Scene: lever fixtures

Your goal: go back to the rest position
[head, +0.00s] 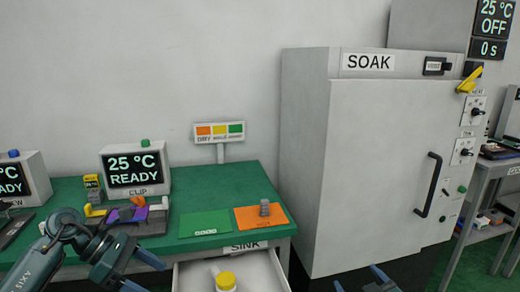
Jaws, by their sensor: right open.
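My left gripper (142,273) is at the lower left, in front of the green bench. Its two fingers are spread apart with nothing seen between them. My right gripper (360,281) shows only its fingertips at the bottom edge, in front of the SOAK cabinet. The fingertips are apart and nothing is seen between them. The rest of the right arm is out of view.
The green bench (190,190) carries a CLIP unit (135,170), a green mat (205,224) and an orange mat (248,219) with a small grey block. Below is an open drawer (262,272) holding a yellow-capped bottle (226,281). The SOAK cabinet (385,150) is shut.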

